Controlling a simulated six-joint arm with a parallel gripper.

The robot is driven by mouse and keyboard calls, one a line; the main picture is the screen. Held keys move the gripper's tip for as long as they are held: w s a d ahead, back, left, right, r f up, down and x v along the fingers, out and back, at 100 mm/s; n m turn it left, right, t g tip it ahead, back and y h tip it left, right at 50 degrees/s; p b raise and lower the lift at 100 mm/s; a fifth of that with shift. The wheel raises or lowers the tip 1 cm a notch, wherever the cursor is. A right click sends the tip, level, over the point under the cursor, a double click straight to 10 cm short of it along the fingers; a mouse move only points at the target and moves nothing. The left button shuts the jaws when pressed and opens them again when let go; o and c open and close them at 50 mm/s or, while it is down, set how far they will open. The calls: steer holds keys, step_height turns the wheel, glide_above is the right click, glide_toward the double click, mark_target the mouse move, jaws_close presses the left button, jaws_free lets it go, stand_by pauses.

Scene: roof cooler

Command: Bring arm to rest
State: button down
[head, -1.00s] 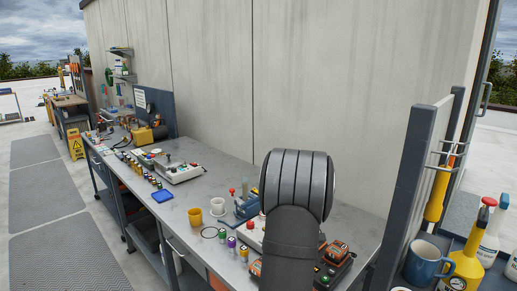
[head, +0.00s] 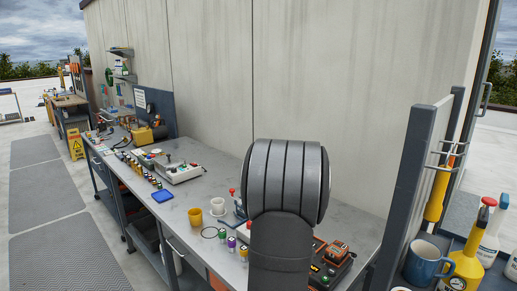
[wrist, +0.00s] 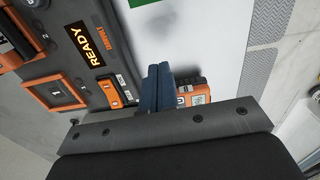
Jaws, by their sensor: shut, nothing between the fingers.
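My arm stands in the lower middle of the head view, in front of the right part of the workbench (head: 345,213). My gripper is hidden behind my own arm links in that view. In the wrist view my gripper (wrist: 157,72) shows two dark blue fingers pressed together with nothing between them. Beyond the fingers is a grey panel (wrist: 120,25) with a lit "READY" display and orange frames. An orange and dark block (wrist: 194,88) shows just right of the fingers; I cannot tell whether they touch.
An orange-black device (head: 335,253) sits right of my arm. A grey partition (head: 410,190) and spray bottles (head: 467,260) are at the right.

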steer(key=shift+s+a+f, duration=0.35)
steer(key=shift+s+f, duration=0.25)
steer(key=shift+s, duration=0.05)
steer(key=shift+s+a+f, duration=0.3)
steer(key=shift+s+f, duration=0.25)
steer(key=shift+s, duration=0.1)
